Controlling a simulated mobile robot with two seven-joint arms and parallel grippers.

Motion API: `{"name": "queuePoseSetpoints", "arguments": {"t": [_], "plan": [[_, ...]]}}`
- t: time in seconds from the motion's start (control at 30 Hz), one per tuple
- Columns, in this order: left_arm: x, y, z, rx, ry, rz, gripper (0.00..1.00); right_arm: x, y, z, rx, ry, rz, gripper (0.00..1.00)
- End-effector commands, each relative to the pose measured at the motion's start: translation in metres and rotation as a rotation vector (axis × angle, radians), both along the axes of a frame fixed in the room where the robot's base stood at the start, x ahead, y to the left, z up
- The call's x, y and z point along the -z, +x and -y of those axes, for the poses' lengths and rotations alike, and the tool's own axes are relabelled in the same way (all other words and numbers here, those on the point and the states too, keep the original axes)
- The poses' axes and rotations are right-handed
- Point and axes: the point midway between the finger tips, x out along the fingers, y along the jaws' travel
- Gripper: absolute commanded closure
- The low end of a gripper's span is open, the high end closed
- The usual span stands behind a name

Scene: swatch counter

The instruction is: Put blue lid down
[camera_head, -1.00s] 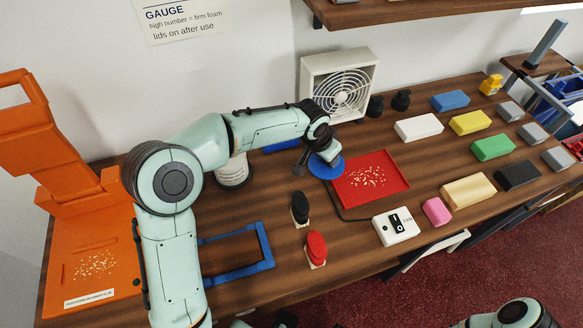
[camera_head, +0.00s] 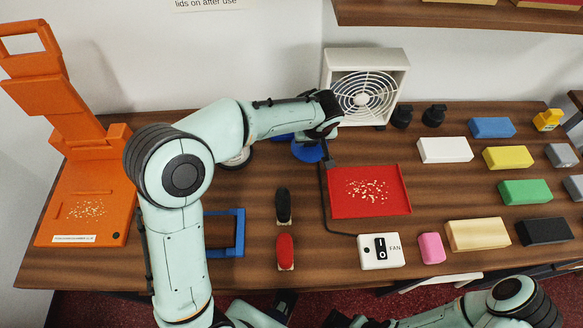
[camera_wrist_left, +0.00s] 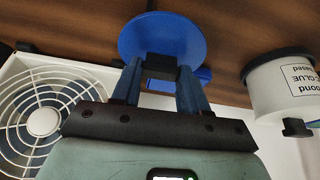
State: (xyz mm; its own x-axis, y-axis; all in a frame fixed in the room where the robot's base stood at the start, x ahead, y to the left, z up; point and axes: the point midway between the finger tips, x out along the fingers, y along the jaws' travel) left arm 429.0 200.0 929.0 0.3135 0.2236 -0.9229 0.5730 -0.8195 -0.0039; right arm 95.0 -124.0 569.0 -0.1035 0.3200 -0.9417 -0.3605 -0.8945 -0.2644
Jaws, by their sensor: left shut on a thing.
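My left gripper (camera_head: 318,136) is shut on the dark knob of the blue lid (camera_head: 308,152). The lid is a flat round disc. In the left wrist view the lid (camera_wrist_left: 160,36) lies flat past the fingertips (camera_wrist_left: 162,76), against the brown counter. I cannot tell whether it touches the wood. It is just left of the red tray's far left corner. The white glue jar (camera_head: 238,158) stands to its left, partly hidden by my arm, and shows at the right of the left wrist view (camera_wrist_left: 280,84). My right gripper is out of view; its arm crosses the bottom right.
The red tray (camera_head: 340,206) holds crumbs. A white fan (camera_head: 335,72) stands behind, its cable running beside the tray to a switch box (camera_head: 368,260). A blue item (camera_wrist_left: 203,74) lies behind the lid. Foam blocks fill the right side.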

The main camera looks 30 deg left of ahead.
Motion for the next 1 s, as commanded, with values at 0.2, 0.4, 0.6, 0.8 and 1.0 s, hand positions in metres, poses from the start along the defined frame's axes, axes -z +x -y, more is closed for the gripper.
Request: {"name": "queuePoseSetpoints", "arguments": {"t": [0.2, 0.4, 0.6, 0.8, 1.0], "plan": [[-0.018, -0.021, -0.011, -0.673, 0.0, 0.007, 0.86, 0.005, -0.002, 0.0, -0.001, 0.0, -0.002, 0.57], [-0.046, -0.043, -0.019, -1.248, -0.003, 0.008, 0.86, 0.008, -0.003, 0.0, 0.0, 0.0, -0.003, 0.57], [-0.055, -0.055, -0.021, -1.494, 0.0, 0.005, 0.86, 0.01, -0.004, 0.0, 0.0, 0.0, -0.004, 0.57], [-0.02, -0.057, -0.021, -1.515, 0.002, 0.002, 0.86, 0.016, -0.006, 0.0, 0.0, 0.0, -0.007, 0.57], [0.003, -0.056, -0.021, -1.513, 0.0, 0.003, 0.86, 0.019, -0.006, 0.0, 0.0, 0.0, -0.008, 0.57]]}}
